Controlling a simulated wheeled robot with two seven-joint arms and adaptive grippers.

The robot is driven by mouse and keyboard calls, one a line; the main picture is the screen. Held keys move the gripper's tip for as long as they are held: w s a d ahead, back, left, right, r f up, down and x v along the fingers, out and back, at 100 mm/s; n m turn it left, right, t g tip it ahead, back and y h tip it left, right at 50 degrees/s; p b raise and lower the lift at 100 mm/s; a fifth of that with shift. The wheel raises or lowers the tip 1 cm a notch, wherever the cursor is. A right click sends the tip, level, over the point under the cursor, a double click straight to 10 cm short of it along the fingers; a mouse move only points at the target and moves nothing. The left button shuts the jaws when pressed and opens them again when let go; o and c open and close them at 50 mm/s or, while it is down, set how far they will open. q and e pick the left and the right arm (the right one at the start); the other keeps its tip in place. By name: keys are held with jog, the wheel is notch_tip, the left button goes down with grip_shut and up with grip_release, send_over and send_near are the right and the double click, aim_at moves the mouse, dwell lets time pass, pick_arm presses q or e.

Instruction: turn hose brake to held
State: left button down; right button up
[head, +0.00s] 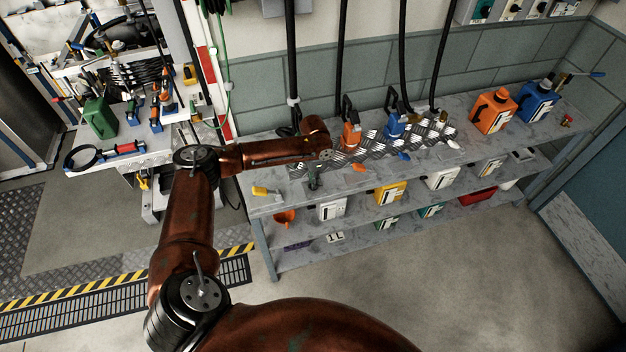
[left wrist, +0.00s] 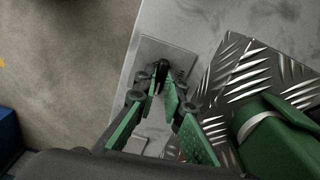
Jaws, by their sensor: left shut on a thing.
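My left gripper (head: 313,183) points down at the left front part of the grey shelf top. In the left wrist view its green-padded fingers (left wrist: 160,88) converge on a small dark upright piece (left wrist: 161,68), which looks like the hose brake's handle. The fingers are shut on it and hide most of it. It stands over a flat grey plate (left wrist: 178,56) on the shelf top. I cannot read its turned position. A green body with a pale band (left wrist: 275,140) lies close to the right of the fingers. My right gripper is not in view.
The shelf top (head: 470,160) carries diamond plate, an orange nozzle (head: 351,135) and a blue nozzle (head: 394,124) beneath hanging black hoses. Orange (head: 493,112) and blue (head: 537,103) cans stand at right. A yellow-handled item (head: 262,191) lies left of my gripper. The floor in front is clear.

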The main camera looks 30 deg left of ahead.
pick_arm(q)
jog(key=n+p, duration=0.2)
jog(key=p, duration=0.1)
jog(key=n+p, duration=0.2)
jog(key=p, duration=0.2)
jog(key=shift+s+r, duration=0.1)
jog(key=shift+r, duration=0.25)
jog(key=n+p, duration=0.7)
jog(key=p, duration=0.2)
jog(key=shift+f, duration=0.2)
jog(key=n+p, duration=0.2)
jog(key=n, duration=0.1)
jog(key=shift+n, duration=0.3)
jog(key=shift+f+n+p, duration=0.15)
jog(key=shift+n+p, duration=0.75)
jog(key=shift+n, duration=0.4)
jog(key=c, duration=2)
grip_release()
